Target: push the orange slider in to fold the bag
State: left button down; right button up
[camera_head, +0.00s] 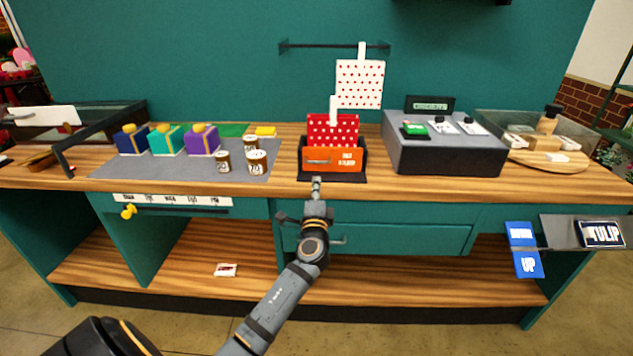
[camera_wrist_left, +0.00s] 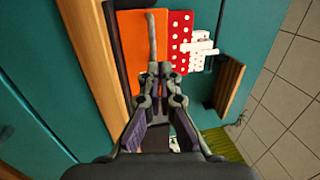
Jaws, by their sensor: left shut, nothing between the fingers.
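The orange slider (camera_head: 348,160), with a pale label and a small grey handle, forms the front of a dark folder box (camera_head: 361,179) on the counter. A red bag with white dots (camera_head: 342,124) stands upright in the box behind it. My left gripper (camera_head: 316,183) is shut and empty, just in front of the slider's left part at the counter edge. In the left wrist view the orange slider (camera_wrist_left: 128,50) and red bag (camera_wrist_left: 180,25) lie beyond the shut fingertips (camera_wrist_left: 160,72). I cannot tell whether the fingertips touch the slider. My right gripper is not in view.
A white dotted bag (camera_head: 360,82) hangs on a wall rail behind. A grey mat (camera_head: 110,170) with gift boxes and cups is left. A grey block (camera_head: 445,157) with small cards is right. The counter strip (camera_head: 430,185) before the block is clear.

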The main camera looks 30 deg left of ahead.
pick_arm(q)
jog(key=f+b+v, duration=0.1)
jog(key=v, duration=0.5)
notch_tip(320, 180, down, 17)
jog(key=g+h+p, duration=0.2)
jog(key=g+h, duration=0.1)
jog(key=h, duration=0.1)
jog(key=s+d+f+n+g+h+p, duration=0.1)
jog(key=s+f+n+g, duration=0.2)
jog(key=f, duration=0.7)
jog(key=s+d+f+g+h+p, duration=0.1)
jog(key=s+d+f+g+h, duration=0.1)
jog(key=s+f, duration=0.6)
jog(key=s+d+f+n+g+h+p, duration=0.2)
jog(key=s+f+n+g, duration=0.2)
jog(key=s+f, duration=1.15)
jog(key=s+f+n+g, duration=0.2)
jog(key=s, duration=0.7)
jog(key=s+d+f+n+g+h+p, duration=0.1)
jog(key=s+f+n+g, duration=0.1)
jog(key=s, duration=0.8)
jog(key=shift+s+f, duration=0.15)
jog(key=shift+f, duration=0.6)
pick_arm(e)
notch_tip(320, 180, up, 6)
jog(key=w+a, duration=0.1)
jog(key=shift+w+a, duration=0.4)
